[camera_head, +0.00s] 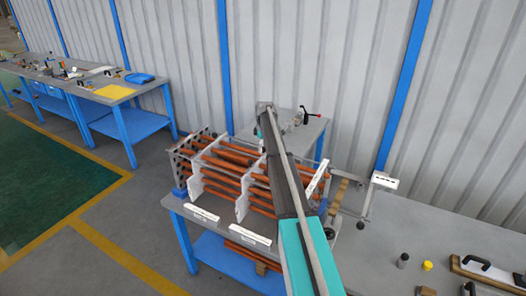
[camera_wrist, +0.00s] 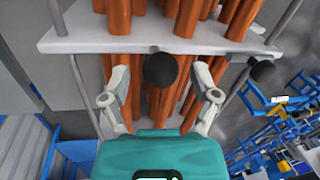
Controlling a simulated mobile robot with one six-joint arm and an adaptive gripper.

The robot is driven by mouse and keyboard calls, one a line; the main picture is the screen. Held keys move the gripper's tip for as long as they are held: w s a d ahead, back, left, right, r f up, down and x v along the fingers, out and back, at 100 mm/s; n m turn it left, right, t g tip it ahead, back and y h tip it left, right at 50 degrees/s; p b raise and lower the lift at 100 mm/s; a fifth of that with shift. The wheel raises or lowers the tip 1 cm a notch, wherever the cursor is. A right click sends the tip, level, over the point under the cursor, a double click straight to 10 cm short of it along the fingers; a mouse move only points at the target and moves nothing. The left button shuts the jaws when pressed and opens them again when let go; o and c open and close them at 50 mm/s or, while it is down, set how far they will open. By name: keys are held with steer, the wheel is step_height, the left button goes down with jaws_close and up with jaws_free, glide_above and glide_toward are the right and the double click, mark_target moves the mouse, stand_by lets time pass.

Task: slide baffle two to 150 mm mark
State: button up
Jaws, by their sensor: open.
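The bundle of copper-coloured tubes (camera_head: 222,168) lies across the table, passing through several pale upright baffle plates. One baffle (camera_head: 195,183) stands near the left end and another (camera_head: 243,197) near the middle, partly behind my arm. Which is baffle two cannot be read. In the wrist view a pale baffle plate (camera_wrist: 90,38) crosses the tubes (camera_wrist: 188,25) just beyond my gripper (camera_wrist: 160,98). My gripper is open, its fingers apart over the tubes, with a dark round knob (camera_wrist: 160,70) between them near the plate's edge. In the head view my arm hides the fingertips.
White label strips (camera_head: 202,212) lie along the table's front edge; their print is too small to read. A perforated end plate (camera_head: 184,160) stands at the left.

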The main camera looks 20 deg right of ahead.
stand_by(0.3)
jaws_close()
steer(key=shift+d, duration=0.1)
steer(key=shift+s, duration=0.15)
steer(key=s+d, duration=0.9)
steer(key=s, duration=0.3)
steer(key=shift+d, duration=0.2)
steer(key=shift+c, duration=0.2)
jaws_free()
steer(key=shift+d, duration=0.1)
steer(key=shift+o, duration=0.2)
